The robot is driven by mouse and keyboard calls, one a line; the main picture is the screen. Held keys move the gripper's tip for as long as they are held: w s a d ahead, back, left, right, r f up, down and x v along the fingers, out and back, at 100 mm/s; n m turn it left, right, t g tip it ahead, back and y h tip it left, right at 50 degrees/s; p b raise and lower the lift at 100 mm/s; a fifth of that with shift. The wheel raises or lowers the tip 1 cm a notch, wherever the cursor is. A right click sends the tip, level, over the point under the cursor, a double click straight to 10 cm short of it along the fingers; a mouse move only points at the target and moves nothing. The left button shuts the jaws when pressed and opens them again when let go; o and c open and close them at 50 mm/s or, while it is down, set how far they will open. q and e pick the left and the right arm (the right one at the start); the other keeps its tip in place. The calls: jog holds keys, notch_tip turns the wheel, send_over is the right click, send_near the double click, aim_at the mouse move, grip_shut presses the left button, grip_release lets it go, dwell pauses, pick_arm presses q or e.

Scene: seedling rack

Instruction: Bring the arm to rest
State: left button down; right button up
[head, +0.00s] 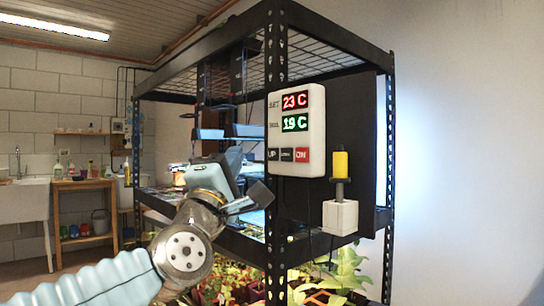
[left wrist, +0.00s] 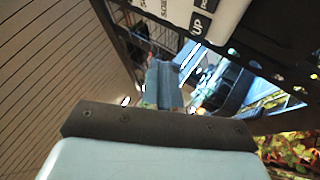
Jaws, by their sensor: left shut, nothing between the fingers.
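My left arm comes in from the lower left in the head view. Its left gripper (head: 234,160) is raised in front of the rack, left of the white controller box (head: 316,160). In the left wrist view the blue fingers of the left gripper (left wrist: 164,84) are together with nothing between them. The controller shows at the top of that view (left wrist: 218,12), with its UP button in sight. In the head view its displays read SET 23 C in red and 19 C in green. My right gripper is not in view.
A black metal rack (head: 278,120) with a mesh top stands close to the arm. A yellow-topped plunger switch (head: 340,165) on a white block (head: 340,217) is right of the controller. Leafy seedlings (head: 345,270) fill the lower shelf. A wooden table (head: 84,185) and sink are far left.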

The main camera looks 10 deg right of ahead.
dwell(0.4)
